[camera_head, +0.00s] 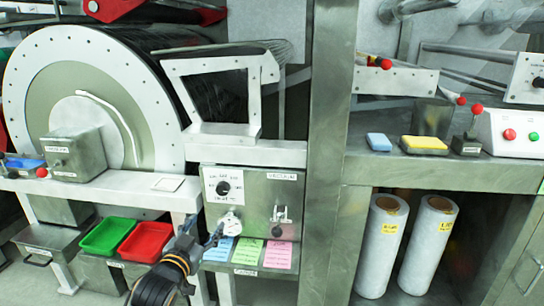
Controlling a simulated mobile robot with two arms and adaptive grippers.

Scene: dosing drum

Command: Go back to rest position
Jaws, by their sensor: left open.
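My left gripper (202,238) is in the lower middle of the head view, on the black arm that rises from the bottom edge. Its fingers are apart and I see nothing held between them. It shows in front of the steel control box (257,204), just right of the red tray (146,242) and beside the blue card (220,250). I cannot tell whether it touches anything. My right gripper is out of view.
The large drum (50,95) fills the upper left. A green tray (107,237) sits left of the red one. A steel post (328,150) stands mid-view.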

